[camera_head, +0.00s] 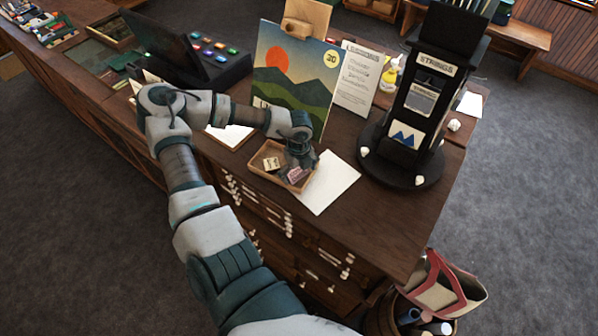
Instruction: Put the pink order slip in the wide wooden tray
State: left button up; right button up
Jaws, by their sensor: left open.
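The wooden tray (268,177) is a shallow, light-brown box on the dark counter, near its front edge. A small pinkish slip (296,174) shows inside the right part of the tray, under my left gripper. My left gripper (297,163) is open and points down over the tray's right side, its fingers close above the slip. Its fingers are dark and small here, and I cannot tell whether they touch the slip. The gripper hides the tray's back right part. My right gripper is not in view.
A pale card (271,163) lies in the tray's left part. A white sheet (329,182) lies right of the tray. A landscape poster (293,75) stands behind. A black strings stand (400,182) is at right, a dark register (205,60) at back left.

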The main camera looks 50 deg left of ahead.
pick_arm(q)
jog(key=shift+s+a, duration=0.1)
jog(key=shift+s, duration=0.1)
notch_tip(320, 180, up, 12)
jog(key=d+b, duration=0.1)
jog(key=shift+w+b, duration=0.25)
jog(key=shift+b, duration=0.15)
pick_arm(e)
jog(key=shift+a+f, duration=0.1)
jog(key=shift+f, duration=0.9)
